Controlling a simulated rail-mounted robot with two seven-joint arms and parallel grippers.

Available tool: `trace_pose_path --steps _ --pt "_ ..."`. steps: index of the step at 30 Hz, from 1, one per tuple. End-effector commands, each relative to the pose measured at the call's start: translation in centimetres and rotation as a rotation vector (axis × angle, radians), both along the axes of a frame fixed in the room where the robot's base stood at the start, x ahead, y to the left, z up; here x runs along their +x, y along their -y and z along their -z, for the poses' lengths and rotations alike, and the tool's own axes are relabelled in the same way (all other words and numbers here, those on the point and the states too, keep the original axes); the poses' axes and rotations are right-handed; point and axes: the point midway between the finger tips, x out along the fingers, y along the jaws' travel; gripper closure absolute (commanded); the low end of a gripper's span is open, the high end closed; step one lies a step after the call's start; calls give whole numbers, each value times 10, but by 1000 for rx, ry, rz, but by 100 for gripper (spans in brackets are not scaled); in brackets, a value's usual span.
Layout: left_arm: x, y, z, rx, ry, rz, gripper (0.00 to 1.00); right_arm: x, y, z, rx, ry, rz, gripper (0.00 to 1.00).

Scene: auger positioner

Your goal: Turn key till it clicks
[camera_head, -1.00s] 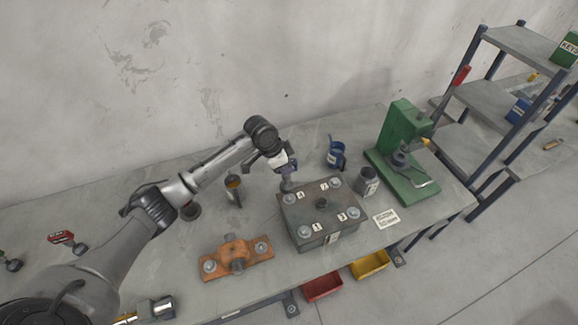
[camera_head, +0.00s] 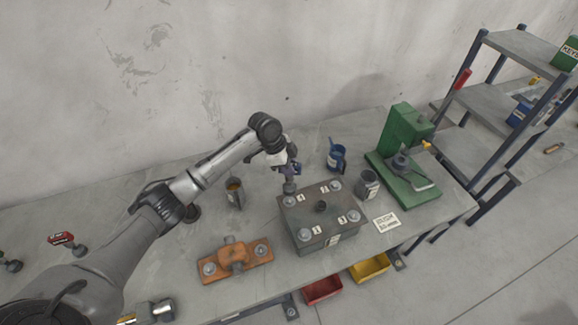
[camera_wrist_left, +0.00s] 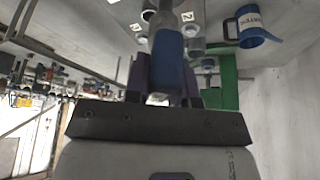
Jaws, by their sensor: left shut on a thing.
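The key, a tool with a blue grip (camera_wrist_left: 168,58), is clasped between the purple fingers of my left gripper (camera_head: 291,168) in the left wrist view. Its far end reaches toward the box's back-left bolt, beside label 4. In the head view the key's lower end appears to sit on that bolt; exact seating is hidden. The grey metal box (camera_head: 325,213) has bolts at its corners, labelled 1 to 4, and a dark central fitting (camera_head: 320,206). The box's top plate also shows in the left wrist view (camera_wrist_left: 125,12). My right gripper is out of view.
A blue jug (camera_head: 336,156) and a grey can (camera_head: 367,184) stand behind and right of the box. A green press (camera_head: 402,160) is farther right. A small sign (camera_head: 387,221) lies right.

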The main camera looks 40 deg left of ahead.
Motion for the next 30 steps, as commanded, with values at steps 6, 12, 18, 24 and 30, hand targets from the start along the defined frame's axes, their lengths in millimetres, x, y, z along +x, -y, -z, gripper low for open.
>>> trace_pose_path --steps 6,12,18,24,30 --pt "0 0 -2 -1 2 0 100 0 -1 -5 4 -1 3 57" --pt "0 0 5 -2 3 1 100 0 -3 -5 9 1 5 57" --pt "0 0 18 -2 2 0 100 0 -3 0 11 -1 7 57" --pt "0 0 32 -2 2 0 100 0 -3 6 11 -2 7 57" --pt "0 0 45 -2 2 0 100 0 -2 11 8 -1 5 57"
